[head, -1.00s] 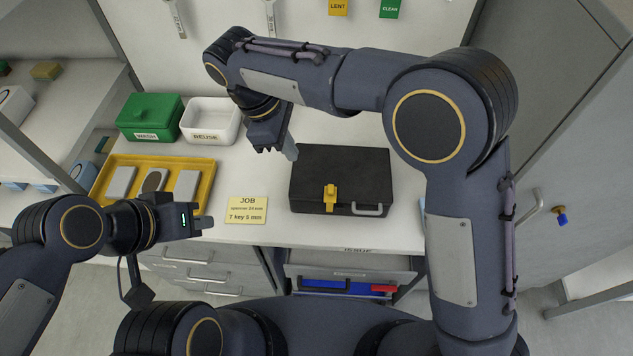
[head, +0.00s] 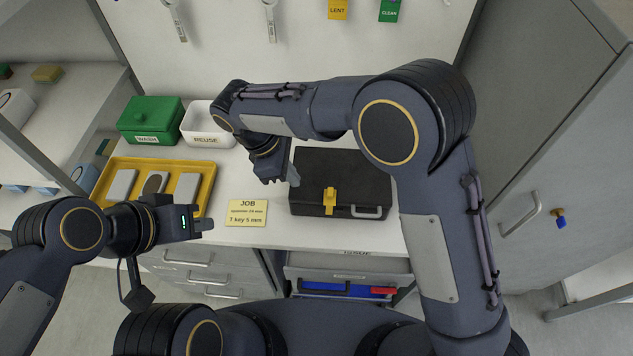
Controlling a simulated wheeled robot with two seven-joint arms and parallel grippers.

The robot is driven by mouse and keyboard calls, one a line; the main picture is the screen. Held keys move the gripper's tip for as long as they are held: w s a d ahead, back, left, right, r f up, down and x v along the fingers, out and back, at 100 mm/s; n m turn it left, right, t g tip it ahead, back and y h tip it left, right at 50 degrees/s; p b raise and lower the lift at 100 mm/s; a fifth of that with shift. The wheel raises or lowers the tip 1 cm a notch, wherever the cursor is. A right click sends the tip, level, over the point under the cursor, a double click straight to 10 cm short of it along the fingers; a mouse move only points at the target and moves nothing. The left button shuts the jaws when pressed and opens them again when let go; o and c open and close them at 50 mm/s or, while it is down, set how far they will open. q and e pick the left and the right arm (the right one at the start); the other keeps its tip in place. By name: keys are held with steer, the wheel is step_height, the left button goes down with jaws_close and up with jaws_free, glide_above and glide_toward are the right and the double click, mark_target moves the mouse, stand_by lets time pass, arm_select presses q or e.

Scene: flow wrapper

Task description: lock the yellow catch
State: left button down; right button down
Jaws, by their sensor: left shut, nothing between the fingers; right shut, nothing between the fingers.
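The yellow catch (head: 330,199) sits on the front of a closed black case (head: 350,170), which lies on the white bench. The catch spans the seam of the lid; I cannot tell whether it is locked. My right gripper (head: 293,177) is shut and empty, at the left end of the case, to the upper left of the catch and apart from it. My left gripper (head: 206,225) is shut and empty over the bench's front edge, left of the job card.
A yellow job card (head: 247,212) lies left of the case. A yellow tray (head: 206,168) with grey pieces, a green WASH box (head: 150,120) and a white REUSE box (head: 196,131) stand further left. Below, an open drawer (head: 350,273) holds blue and red items.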

mark_target(332, 191)
steer(key=x, duration=0.3)
steer(key=shift+d+f+p, duration=0.2)
steer(key=shift+f+p, duration=0.1)
steer(key=shift+d+r+p, duration=0.15)
steer(key=shift+d+p, duration=0.3)
steer(key=shift+d, duration=1.5)
steer(key=shift+d, duration=0.1)
steer(key=shift+d, duration=1.45)
steer(key=shift+a, duration=0.2)
